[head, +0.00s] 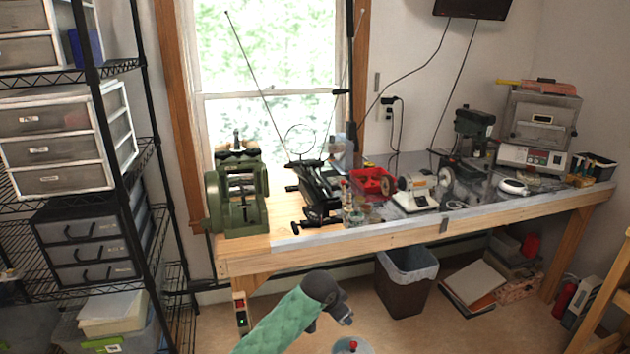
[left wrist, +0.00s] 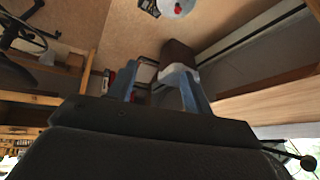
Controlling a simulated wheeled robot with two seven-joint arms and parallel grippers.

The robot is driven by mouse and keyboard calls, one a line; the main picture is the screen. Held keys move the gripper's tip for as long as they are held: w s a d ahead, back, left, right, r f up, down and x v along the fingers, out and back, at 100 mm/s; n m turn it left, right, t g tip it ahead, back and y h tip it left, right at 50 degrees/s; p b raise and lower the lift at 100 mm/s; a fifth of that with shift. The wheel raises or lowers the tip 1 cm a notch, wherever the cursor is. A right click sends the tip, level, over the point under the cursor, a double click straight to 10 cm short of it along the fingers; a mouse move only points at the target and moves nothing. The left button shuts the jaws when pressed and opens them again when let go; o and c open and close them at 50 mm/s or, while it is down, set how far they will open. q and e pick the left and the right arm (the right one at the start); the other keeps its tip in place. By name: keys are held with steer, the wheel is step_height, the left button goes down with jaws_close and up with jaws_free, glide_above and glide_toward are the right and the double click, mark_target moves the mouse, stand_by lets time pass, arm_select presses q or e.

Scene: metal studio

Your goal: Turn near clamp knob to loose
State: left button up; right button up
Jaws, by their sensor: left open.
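A black bench machine (head: 318,190) with several dark handles and thin rods stands on the wooden workbench, right of a green machine. A black knob (head: 296,229) sticks out at its front left, over the bench's front edge; I cannot tell its turned position. In the left wrist view a round black knob on a rod (left wrist: 307,163) shows at the lower right; I cannot tell whether it is the same one. My left gripper (head: 346,319) is below and in front of the bench, apart from the machine. In the left wrist view its fingers (left wrist: 160,88) are apart with nothing between them.
The green machine (head: 237,197) stands at the bench's left end. A red tray (head: 373,184) and a white grinder (head: 415,192) are right of the black machine. A lined bin (head: 407,288) stands under the bench (head: 345,245). A wire shelf (head: 130,190) borders the left.

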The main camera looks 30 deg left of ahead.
arm_select(q)
steer(key=w+a+r+t+p, duration=0.1)
steer(key=w+a+r, duration=0.4)
steer(key=r, duration=0.2)
steer(key=w+a+r+p, duration=0.1)
steer(key=w+a+r, duration=0.4)
steer(key=r, duration=0.2)
steer(key=t+h+p, duration=0.2)
steer(key=t+h, duration=0.3)
glide_toward(318, 185)
steer(key=shift+m, duration=0.3)
steer(key=p+x, duration=0.2)
steer(key=x, duration=0.4)
steer(key=shift+d+p, duration=0.15)
steer(key=shift+p, duration=0.15)
steer(key=shift+p+x, duration=0.3)
steer(key=shift+x, duration=0.65)
arm_select(e)
steer(key=s+d+f, duration=0.2)
steer(key=s+f, duration=0.1)
steer(key=f, duration=0.6)
steer(key=s+d+f+t, duration=0.1)
steer(key=s+d+f, duration=0.1)
steer(key=f, duration=0.8)
steer(key=s+d+f, duration=0.3)
steer(key=f, duration=0.7)
steer(key=shift+s+f+h, duration=0.25)
steer(key=shift+s+h, duration=0.15)
